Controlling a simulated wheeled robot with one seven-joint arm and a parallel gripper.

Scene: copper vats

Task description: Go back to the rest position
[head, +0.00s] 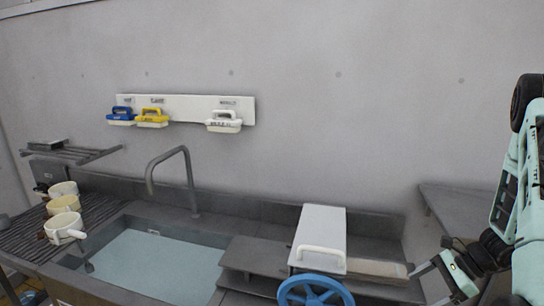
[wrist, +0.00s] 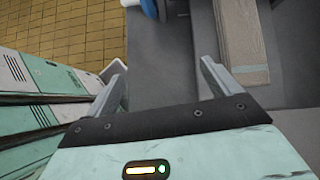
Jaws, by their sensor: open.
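My gripper (head: 436,278) is at the lower right of the head view, beside the right end of the counter. In the wrist view my gripper (wrist: 163,82) shows its two fingers spread apart with nothing between them. A light wooden block (wrist: 241,45) lies on the grey counter, to the right of the fingers and apart from them. The block also shows in the head view (head: 380,269), beside the white lidded box (head: 321,233).
A blue handwheel (head: 315,293) stands at the front of the counter. A water-filled sink (head: 150,262) with a grey tap is at left, with several mugs (head: 64,228) beside it. Blue, yellow and white brushes (head: 152,118) hang on a wall board. A grey side table (head: 455,208) is at right.

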